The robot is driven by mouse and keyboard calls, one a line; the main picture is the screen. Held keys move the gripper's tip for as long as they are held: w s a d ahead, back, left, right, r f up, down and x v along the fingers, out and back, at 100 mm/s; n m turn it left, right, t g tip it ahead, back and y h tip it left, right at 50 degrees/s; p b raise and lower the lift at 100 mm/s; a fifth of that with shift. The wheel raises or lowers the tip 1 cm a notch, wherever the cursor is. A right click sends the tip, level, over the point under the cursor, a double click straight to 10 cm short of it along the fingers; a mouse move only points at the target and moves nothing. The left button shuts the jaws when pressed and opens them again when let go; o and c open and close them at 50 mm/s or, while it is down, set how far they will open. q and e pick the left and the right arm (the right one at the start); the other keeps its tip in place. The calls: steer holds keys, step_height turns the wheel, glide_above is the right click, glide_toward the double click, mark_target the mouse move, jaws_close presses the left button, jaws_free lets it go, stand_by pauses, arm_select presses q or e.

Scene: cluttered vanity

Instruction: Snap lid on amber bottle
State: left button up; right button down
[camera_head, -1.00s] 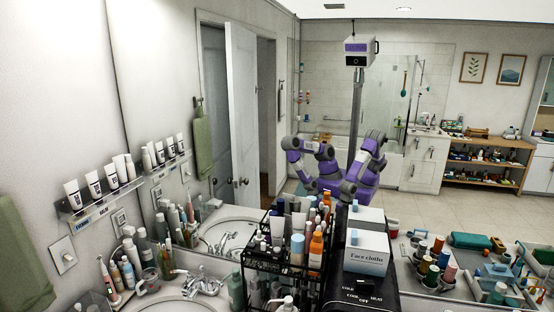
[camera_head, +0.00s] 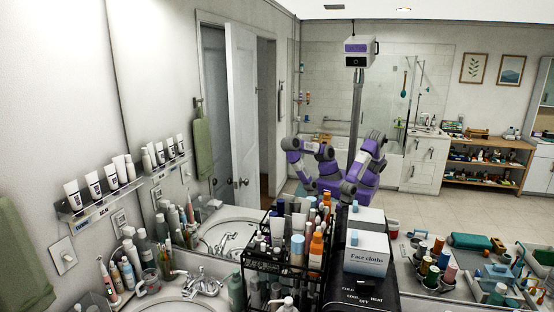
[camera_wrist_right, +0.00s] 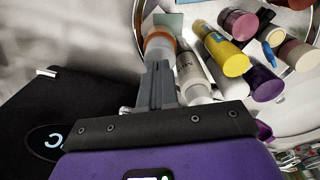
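In the right wrist view, an amber, translucent round container (camera_wrist_right: 158,33) with a whitish part stands just beyond the tips of my right gripper (camera_wrist_right: 158,66). The gripper's two fingers are together at the middle of the picture, with no clear gap between them. Whether they touch the container is hidden. In the head view, an orange-amber bottle with a white label (camera_head: 316,250) stands in the black rack among other bottles. I cannot make out a loose lid. My left gripper is not directly in view; my arms show only small in the mirror.
A black wire rack (camera_head: 262,266) holds several crowded bottles and tubes. A face cloths box (camera_head: 367,262) stands to its right, and a sink (camera_head: 175,305) lies to its left. In the wrist view, a yellow-ended tube (camera_wrist_right: 228,55) and a white-capped bottle (camera_wrist_right: 195,80) are close to the fingers.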

steer(key=shift+f+b, duration=0.65)
steer(key=shift+f, duration=0.15)
stand_by(0.8)
step_height(320, 180, up, 7)
steer(key=p, duration=0.4)
steer(key=shift+p, duration=0.3)
stand_by(0.4)
